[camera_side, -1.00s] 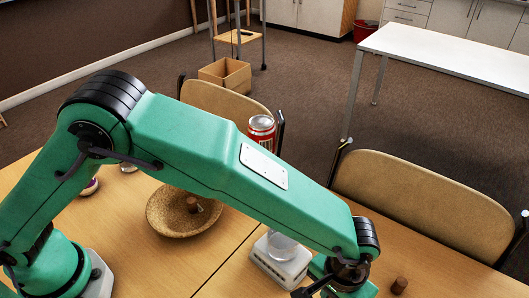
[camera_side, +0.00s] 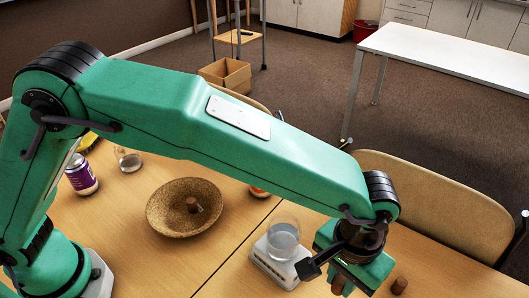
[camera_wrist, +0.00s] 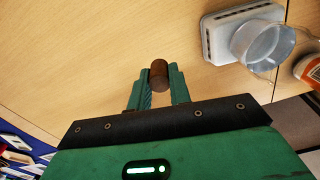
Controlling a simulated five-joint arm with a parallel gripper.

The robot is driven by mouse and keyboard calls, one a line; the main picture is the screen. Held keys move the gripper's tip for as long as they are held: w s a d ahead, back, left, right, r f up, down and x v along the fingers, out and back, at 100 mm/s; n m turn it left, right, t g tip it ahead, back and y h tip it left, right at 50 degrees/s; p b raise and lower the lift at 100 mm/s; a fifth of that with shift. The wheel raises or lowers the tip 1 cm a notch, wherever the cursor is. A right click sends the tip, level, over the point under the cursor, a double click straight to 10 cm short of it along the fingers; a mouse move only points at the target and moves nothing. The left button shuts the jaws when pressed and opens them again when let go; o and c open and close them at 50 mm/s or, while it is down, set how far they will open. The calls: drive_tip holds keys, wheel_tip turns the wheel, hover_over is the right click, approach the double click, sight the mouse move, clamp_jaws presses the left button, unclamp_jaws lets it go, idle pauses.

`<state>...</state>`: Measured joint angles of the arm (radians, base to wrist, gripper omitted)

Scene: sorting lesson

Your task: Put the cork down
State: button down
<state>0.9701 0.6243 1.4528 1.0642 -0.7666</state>
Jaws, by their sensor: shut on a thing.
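My gripper (camera_wrist: 158,78) is shut on a brown cork (camera_wrist: 158,68), which sits between the two green fingertips in the wrist view. In the side view the held cork (camera_side: 338,284) shows below my wrist near the bottom edge, with the fingers mostly hidden; its exact height over the table is hard to tell. A second cork (camera_side: 399,285) stands on the table to the right of my gripper.
A white scale (camera_side: 262,262) with a clear cup (camera_side: 283,240) on it stands just left of my gripper. A purple-labelled jar (camera_side: 80,175) and a glass (camera_side: 128,160) are far left. A can (camera_wrist: 309,70) is at the wrist view's right edge. Chairs line the table's far side.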

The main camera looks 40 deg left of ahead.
sight(342, 278)
drive_tip(key=shift+r, duration=0.1)
wheel_tip(342, 278, up, 7)
drive_tip(key=shift+f, duration=0.1)
drive_tip(key=s+a+r+n, duration=0.1)
drive_tip(key=a+n, duration=0.2)
drive_tip(key=a, duration=0.7)
drive_tip(key=s+a+r+n, duration=0.1)
drive_tip(key=s+a+n, duration=0.15)
drive_tip(key=a, duration=0.85)
drive_tip(key=s+a+f+n, duration=0.2)
drive_tip(key=s+a+n, duration=0.3)
drive_tip(key=a, duration=0.5)
drive_tip(key=shift+m, duration=0.65)
drive_tip(key=shift+s+a+f, duration=0.1)
drive_tip(key=shift+s+f, duration=0.1)
drive_tip(key=shift+f, duration=1.15)
drive_tip(key=shift+s+f, duration=0.15)
drive_tip(key=shift+f, duration=1.15)
drive_tip(key=shift+f, duration=0.1)
drive_tip(key=w+a+f, duration=0.2)
drive_tip(key=a, duration=0.1)
drive_tip(key=w+a+f, duration=0.2)
drive_tip(key=w+a, duration=0.1)
drive_tip(key=w+a+f, duration=0.2)
drive_tip(key=a, duration=0.1)
drive_tip(key=shift+w+f, duration=0.15)
drive_tip(key=shift+f, duration=0.25)
